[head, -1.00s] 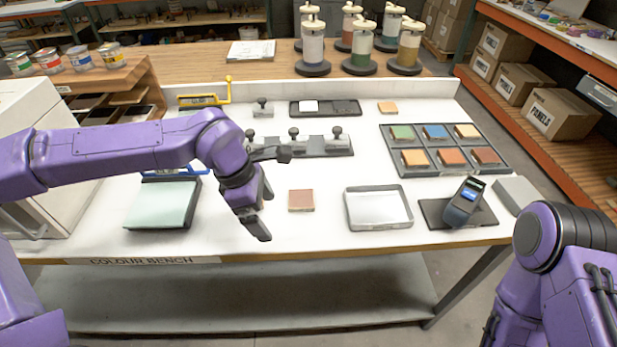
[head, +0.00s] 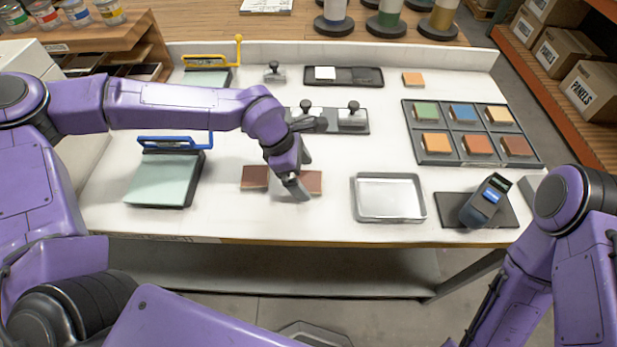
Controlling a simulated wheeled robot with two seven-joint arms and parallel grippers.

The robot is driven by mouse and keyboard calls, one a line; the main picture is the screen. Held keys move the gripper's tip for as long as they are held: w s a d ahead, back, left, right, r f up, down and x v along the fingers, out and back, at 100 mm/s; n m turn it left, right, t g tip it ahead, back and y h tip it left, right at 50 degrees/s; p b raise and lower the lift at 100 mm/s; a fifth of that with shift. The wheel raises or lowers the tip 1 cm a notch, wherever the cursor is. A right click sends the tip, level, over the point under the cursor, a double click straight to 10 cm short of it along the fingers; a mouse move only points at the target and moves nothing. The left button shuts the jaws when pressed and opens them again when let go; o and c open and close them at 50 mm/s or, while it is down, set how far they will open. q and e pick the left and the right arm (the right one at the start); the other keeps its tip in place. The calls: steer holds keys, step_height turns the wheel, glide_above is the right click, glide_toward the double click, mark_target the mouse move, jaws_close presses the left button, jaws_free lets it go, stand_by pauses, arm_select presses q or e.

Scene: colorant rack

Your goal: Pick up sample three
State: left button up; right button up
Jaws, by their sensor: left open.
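Two flat reddish-brown sample tiles lie on the white bench: a left tile (head: 255,177) and a right tile (head: 314,183). No label is readable, so I cannot tell which is sample three. My left gripper (head: 301,174) is open, with its fingers pointing down over the gap between the tiles and the right tile's left part. It hides part of the right tile; whether it touches it is unclear. Its jaws hold nothing that I can see. My right arm is at the right edge; its gripper is out of view.
A metal tray (head: 389,216) and a handheld device on a dark mat (head: 452,204) stand right of the tiles. A rack of coloured tiles (head: 430,158) is behind them. A blue-handled pad (head: 160,184) lies left. A knobbed block (head: 358,128) stands behind the gripper.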

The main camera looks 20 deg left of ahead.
arm_select(q)
steer(key=shift+s+d+f, duration=0.1)
steer(key=shift+d+f, duration=0.05)
steer(key=shift+f, duration=0.2)
steer(key=c, duration=1.1)
